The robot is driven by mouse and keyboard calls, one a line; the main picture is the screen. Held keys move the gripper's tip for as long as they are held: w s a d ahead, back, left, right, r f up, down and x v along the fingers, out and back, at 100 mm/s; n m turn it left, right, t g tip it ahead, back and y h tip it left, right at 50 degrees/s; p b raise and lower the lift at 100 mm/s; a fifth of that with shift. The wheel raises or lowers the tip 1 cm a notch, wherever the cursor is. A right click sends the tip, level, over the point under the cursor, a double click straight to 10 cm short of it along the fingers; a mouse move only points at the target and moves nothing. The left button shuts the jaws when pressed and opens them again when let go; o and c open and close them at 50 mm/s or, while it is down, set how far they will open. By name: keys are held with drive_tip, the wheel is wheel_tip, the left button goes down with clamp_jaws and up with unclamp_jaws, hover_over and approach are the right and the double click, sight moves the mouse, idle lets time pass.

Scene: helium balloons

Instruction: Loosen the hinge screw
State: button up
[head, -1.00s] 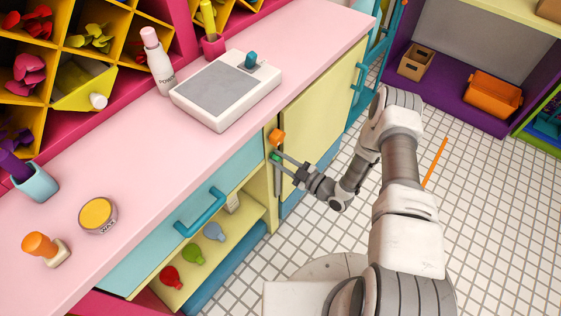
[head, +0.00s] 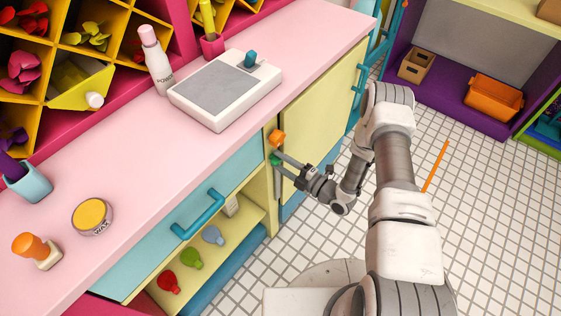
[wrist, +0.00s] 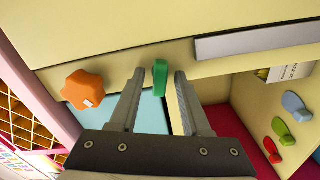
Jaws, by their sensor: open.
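A small upright green knob (wrist: 160,82) sits on the pale yellow cabinet frame, and an orange lobed knob (wrist: 84,90) with a white mark sits to its left. In the head view the orange knob (head: 278,137) is just above the green knob (head: 275,160). The frames do not label either one as the hinge screw. My gripper (wrist: 160,76) is open, with one finger on each side of the green knob. I cannot tell whether the fingers touch it. In the head view my gripper (head: 280,165) reaches the frame beside the yellow door (head: 325,95).
A blue drawer (head: 185,225) with a handle (head: 200,214) and an open shelf (head: 230,230) with coloured bulb-shaped pieces are left of my gripper. The pink counter (head: 130,165) is above. Tiled floor (head: 480,220) is open to the right.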

drive_tip(key=v, duration=0.6)
drive_tip(key=shift+s+d, duration=0.2)
drive_tip(key=shift+d, duration=0.05)
